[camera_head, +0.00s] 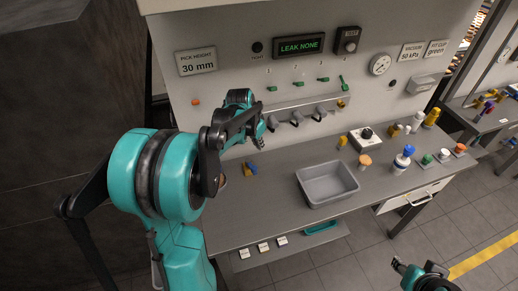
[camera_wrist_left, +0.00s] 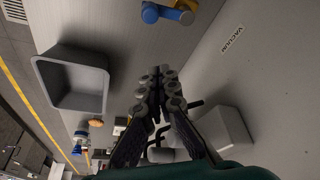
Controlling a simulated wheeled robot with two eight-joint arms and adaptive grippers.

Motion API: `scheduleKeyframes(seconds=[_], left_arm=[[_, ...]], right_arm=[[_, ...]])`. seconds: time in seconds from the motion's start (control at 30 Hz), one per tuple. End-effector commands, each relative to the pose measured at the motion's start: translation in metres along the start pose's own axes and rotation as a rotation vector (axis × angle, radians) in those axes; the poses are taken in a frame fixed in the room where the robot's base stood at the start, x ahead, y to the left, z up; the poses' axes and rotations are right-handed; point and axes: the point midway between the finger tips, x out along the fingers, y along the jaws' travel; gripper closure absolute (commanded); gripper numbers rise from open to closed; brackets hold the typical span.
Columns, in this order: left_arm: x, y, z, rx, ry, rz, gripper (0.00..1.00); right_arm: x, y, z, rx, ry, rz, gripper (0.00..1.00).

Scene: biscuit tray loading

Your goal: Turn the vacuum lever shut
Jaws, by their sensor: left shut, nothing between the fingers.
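A blue bar with a brass-yellow piece (camera_head: 251,169) lies at the back left of the bench, below my left gripper. It looks like the vacuum lever, and it shows at the top edge of the left wrist view (camera_wrist_left: 165,13), partly cut off. A VACUUM label (camera_wrist_left: 232,39) is on the panel near it. My left gripper (camera_head: 260,142) is shut and empty in front of the panel. Its closed fingers (camera_wrist_left: 157,78) point towards the blue bar but stay apart from it. My right gripper (camera_head: 402,266) is at the bottom right, away from the bench; its finger gap is unclear.
A grey bin (camera_head: 328,198) stands mid-bench. Grey cups on black hooks (camera_head: 297,118) hang on the panel right of my left gripper, below several small green levers (camera_head: 298,84). A dial box (camera_head: 366,138) and coloured pieces stand right. The display (camera_head: 299,46) reads LEAK NONE.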

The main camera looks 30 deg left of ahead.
Motion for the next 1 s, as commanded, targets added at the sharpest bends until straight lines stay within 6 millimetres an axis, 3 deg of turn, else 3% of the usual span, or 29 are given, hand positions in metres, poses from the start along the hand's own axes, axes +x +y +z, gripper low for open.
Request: scheduleKeyframes(seconds=[0.43,0.7,1.0], left_arm=[[0.093,0.0,0.0,0.002,0.002,0.0,1.0],[0.08,0.0,0.033,0.0,0.003,0.0,1.0],[0.077,0.0,0.038,0.001,0.003,0.0,1.0]], right_arm=[[0.018,0.0,0.013,0.0,0.0,0.0,0.6],[0.019,0.0,0.013,0.0,0.0,0.0,0.6],[0.019,0.0,0.013,0.0,0.0,0.0,0.6]])
